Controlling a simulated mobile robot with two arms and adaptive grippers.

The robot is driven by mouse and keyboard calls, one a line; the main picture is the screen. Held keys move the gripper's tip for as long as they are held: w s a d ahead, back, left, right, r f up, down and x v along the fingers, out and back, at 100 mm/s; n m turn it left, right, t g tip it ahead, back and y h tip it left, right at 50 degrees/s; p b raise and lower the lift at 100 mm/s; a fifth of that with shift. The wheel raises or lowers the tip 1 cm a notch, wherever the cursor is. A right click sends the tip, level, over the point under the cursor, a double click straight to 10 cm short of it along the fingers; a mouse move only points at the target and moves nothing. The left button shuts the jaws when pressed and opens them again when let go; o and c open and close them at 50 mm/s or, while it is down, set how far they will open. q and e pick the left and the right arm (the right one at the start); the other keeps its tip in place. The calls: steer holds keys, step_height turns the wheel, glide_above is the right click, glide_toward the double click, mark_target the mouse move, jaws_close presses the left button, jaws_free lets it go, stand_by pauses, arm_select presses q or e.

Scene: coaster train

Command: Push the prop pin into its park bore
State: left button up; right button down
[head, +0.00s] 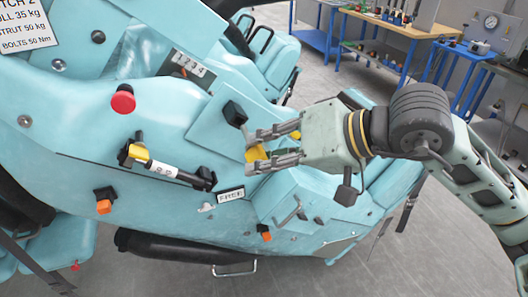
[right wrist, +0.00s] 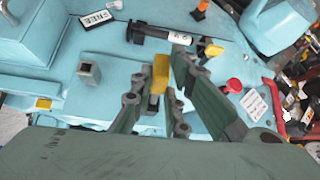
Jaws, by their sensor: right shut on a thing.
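My right gripper (head: 258,153) reaches in from the right over the pale blue train body. Its fingers are shut on a yellow piece, which I take to be the prop pin (head: 254,154). The yellow piece also shows between the fingers in the right wrist view (right wrist: 160,67). A dark square block (head: 235,113) stands on the body just beyond the fingertips. The pin's lower end is hidden. My left gripper is out of view.
A black bar with a yellow end (head: 180,173) lies along the body, with a small label (head: 230,196) beside it. A red knob (head: 122,98) and orange-tipped fittings (head: 103,206) stick out nearby. Workbenches (head: 405,25) stand at the back right.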

steer(key=s+d+b, duration=0.2)
steer(key=s+b, duration=0.1)
steer(key=s, duration=0.2)
steer(key=shift+s+b, duration=0.3)
steer(key=shift+s, duration=0.1)
stand_by(0.3)
steer(key=w+d+f+p, duration=0.1)
steer(key=d+f, duration=0.1)
steer(key=f, duration=0.3)
steer(key=w+d+f+g+p, duration=0.1)
steer(key=w+d+f+p, duration=0.1)
steer(key=f, duration=0.4)
steer(key=shift+w+d+m+g+h, duration=0.3)
steer(key=shift+d, duration=0.4)
steer(key=shift+f, duration=0.1)
